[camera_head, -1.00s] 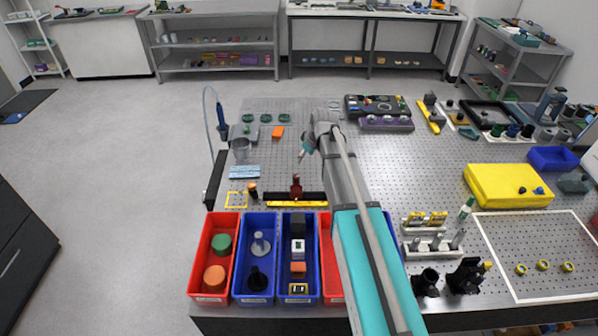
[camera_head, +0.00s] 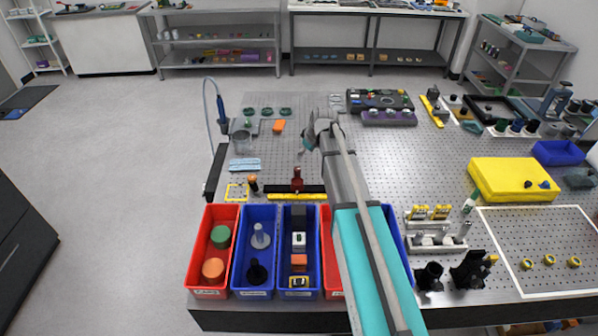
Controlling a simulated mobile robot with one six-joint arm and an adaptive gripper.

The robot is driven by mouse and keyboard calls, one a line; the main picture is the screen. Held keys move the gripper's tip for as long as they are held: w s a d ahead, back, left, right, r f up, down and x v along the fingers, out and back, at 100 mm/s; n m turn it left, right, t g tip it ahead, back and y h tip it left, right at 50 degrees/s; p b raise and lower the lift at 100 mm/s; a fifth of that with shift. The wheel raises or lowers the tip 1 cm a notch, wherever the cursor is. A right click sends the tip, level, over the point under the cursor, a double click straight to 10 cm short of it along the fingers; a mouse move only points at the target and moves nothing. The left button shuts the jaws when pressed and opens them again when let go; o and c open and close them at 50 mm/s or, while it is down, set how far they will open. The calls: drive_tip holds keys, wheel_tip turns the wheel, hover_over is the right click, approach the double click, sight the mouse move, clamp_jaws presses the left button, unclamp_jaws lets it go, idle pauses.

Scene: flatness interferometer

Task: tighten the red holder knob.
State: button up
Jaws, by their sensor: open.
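A small dark red upright piece (camera_head: 297,177) stands on a black rail at the near left of the perforated table, and it looks like the red holder. Its knob is too small to make out apart from it. My gripper (camera_head: 308,144) is open and empty, at the end of my arm. In the picture it shows above and slightly right of the red piece, apart from it. My forearm hides part of the table to the right of the red piece.
Red (camera_head: 197,255) and blue (camera_head: 241,262) bins line the near edge. A yellow strip (camera_head: 285,197) lies before the rail. An orange block (camera_head: 279,126) and a grey cup (camera_head: 242,142) stand behind. A yellow box (camera_head: 513,180) is at right.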

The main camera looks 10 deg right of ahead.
sight(297, 169)
drive_tip(key=shift+b+x, duration=4.45)
drive_tip(key=shift+x, duration=0.7)
clamp_jaws()
